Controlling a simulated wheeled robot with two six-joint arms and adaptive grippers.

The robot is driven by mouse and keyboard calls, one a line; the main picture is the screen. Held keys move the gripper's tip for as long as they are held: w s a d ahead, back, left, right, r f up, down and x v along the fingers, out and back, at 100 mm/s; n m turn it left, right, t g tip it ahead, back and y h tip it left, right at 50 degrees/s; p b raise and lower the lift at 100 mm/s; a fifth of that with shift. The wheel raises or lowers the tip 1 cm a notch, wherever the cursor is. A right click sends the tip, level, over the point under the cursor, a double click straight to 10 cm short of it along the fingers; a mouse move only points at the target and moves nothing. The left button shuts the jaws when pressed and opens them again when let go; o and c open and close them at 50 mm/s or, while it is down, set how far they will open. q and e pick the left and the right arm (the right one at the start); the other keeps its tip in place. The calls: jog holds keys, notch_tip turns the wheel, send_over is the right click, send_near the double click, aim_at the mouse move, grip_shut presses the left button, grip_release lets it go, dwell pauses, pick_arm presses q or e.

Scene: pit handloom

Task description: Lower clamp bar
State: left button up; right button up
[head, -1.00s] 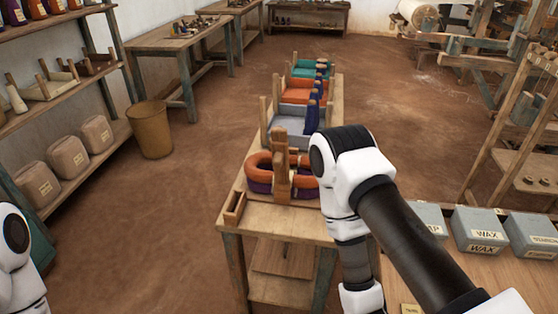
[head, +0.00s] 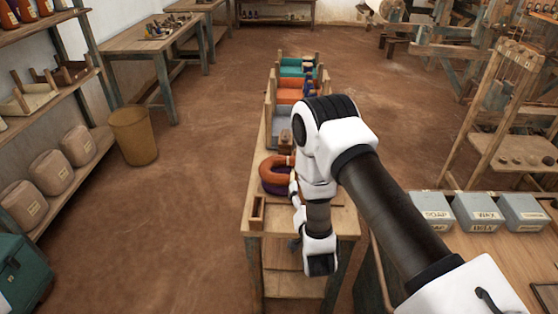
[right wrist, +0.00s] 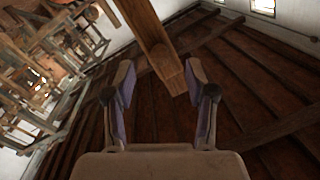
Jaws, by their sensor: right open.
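In the right wrist view a wooden bar (right wrist: 148,30) comes down from the top, its squared end between the fingertips of my right gripper (right wrist: 159,66). The gripper is open, with a finger on each side of the bar end and a gap showing at the right; contact cannot be told. In the head view a small wooden piece (head: 286,141), perhaps the clamp bar's top, shows beside my right arm. My arm hides most of the clamp, and the right gripper cannot be made out there. An orange and purple ring-shaped bundle (head: 273,176) lies beside the arm. My left gripper is out of view.
The narrow wooden table (head: 285,220) carries grey, orange (head: 289,95) and teal trays behind the bundle. Grey labelled boxes (head: 481,212) stand at the right. A bin (head: 134,136) and shelves are at the left. Open floor lies between the shelves and table.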

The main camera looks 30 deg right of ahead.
jog(key=p+x, duration=0.1)
jog(key=x, duration=0.1)
jog(key=r+p+x, duration=0.1)
jog(key=x, duration=0.2)
jog(key=p+x, duration=0.1)
jog(key=x, duration=0.2)
jog(key=shift+d+r, duration=0.15)
jog(key=shift+r, duration=0.05)
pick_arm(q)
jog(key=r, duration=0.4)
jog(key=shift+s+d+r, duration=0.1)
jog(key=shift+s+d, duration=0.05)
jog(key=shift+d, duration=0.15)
pick_arm(e)
jog(key=shift+s+d, duration=0.1)
jog(key=shift+d, duration=0.1)
jog(key=shift+c, duration=1.1)
jog(key=shift+f, duration=0.1)
grip_shut()
